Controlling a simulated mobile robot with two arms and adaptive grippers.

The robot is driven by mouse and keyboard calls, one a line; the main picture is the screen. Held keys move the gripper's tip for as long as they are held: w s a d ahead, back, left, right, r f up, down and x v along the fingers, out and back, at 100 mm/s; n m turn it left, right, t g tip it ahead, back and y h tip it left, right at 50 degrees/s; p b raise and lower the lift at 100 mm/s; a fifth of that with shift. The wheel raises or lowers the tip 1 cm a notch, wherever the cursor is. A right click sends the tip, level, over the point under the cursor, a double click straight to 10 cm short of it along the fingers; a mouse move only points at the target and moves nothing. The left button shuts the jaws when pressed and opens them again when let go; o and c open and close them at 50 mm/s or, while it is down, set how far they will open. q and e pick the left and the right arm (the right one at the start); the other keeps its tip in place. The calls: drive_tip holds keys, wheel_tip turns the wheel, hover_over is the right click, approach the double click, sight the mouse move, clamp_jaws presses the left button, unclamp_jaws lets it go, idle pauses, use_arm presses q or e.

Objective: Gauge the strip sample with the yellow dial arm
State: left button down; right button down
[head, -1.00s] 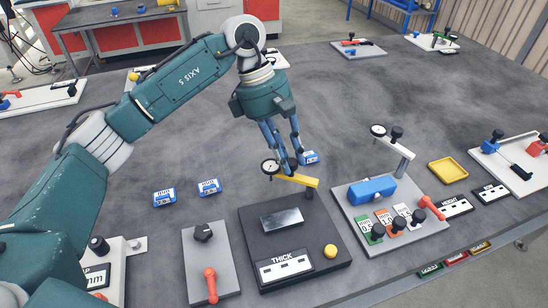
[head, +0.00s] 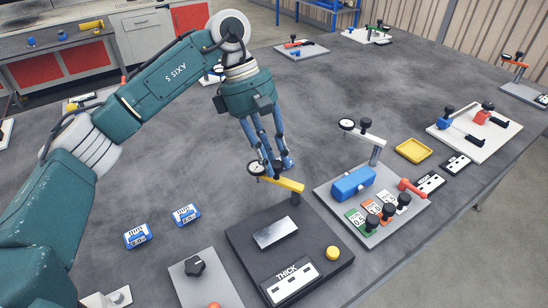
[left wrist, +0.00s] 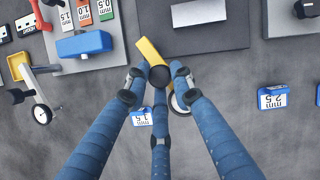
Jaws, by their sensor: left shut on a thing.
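The yellow dial arm (head: 285,184) sits on a post at the back of a black base (head: 240,246) with a THICK label. Its round dial (head: 256,168) is at the free end, off the base's back edge. The strip sample, a shiny metal plate (head: 275,232), lies on the base, clear of the dial; it also shows in the left wrist view (left wrist: 199,13). My left gripper (head: 273,169) is shut on the arm near the dial; in the left wrist view its fingers (left wrist: 158,80) partly hide the arm and dial. My right gripper is out of view.
A grey stand with a second dial (head: 347,125) and a blue block (head: 353,184) is to the right. Blue mm blocks (head: 186,214) lie to the left. A yellow tray (head: 413,150) lies further right. The table behind my gripper is mostly clear.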

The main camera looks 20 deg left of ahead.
use_arm(q)
drive_tip(key=shift+w+d+r, duration=0.1)
drive_tip(key=shift+d+r, duration=0.05)
drive_tip(key=shift+r, duration=0.15)
drive_tip(key=c, duration=1.6)
unclamp_jaws()
drive_tip(key=shift+o, duration=0.6)
drive_tip(key=shift+d, duration=0.1)
drive_tip(key=shift+f, duration=0.1)
drive_tip(key=shift+a+r, duration=0.25)
drive_tip(key=v, duration=1.1)
drive_tip(key=shift+r, duration=0.25)
